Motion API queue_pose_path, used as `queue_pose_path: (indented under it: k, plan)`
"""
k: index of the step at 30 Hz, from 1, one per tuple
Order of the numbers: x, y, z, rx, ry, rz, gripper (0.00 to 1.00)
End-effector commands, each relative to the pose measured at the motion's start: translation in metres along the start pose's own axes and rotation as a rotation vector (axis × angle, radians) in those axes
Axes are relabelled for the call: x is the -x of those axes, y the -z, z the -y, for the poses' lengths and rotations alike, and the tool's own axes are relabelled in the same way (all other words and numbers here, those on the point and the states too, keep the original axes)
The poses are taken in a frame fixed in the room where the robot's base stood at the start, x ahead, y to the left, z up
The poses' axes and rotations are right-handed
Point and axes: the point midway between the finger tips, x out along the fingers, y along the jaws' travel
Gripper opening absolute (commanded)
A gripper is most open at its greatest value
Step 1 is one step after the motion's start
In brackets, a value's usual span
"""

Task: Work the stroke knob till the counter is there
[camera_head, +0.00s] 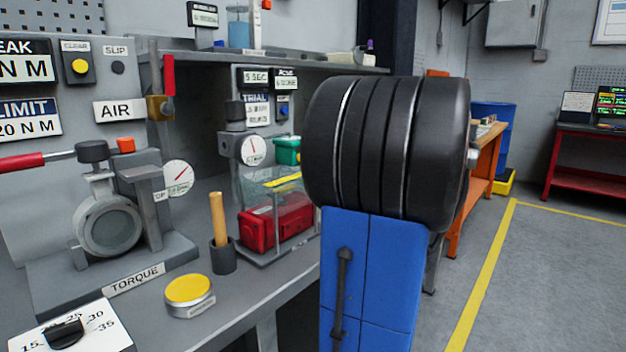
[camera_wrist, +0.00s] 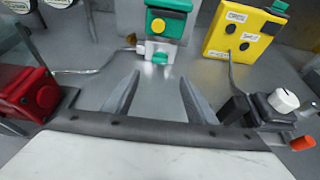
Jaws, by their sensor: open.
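My gripper (camera_wrist: 159,78) is open in the wrist view, its two grey fingers apart with only bare grey surface between them. Beyond the fingertips stands a green unit (camera_wrist: 166,24) with a yellow button and a small green part at its foot. To the right of the fingers, a white knob (camera_wrist: 284,100) sits on a dark block, with an orange-red part beside it. I see no readable stroke label, so I cannot tell which knob is the stroke knob. No counter can be made out for certain. My gripper does not show in the head view.
A yellow box (camera_wrist: 243,30) with dark buttons stands at the wrist view's upper right; a red part (camera_wrist: 30,98) is close on the left. The head view shows the torque stand (camera_head: 108,226), a yellow-topped button (camera_head: 189,290) and a red case (camera_head: 275,222) on the bench.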

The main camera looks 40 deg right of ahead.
Motion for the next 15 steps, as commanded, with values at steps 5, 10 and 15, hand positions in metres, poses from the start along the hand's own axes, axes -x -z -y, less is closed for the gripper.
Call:
queue_pose_path:
  k: [5, 10, 15]
  plan:
    - [-0.03, 0.001, -0.001, 0.0, -0.003, -0.001, 0.52]
    - [-0.059, 0.001, -0.001, 0.001, -0.004, -0.001, 0.52]
    - [-0.087, 0.0, -0.001, 0.0, -0.004, 0.0, 0.52]
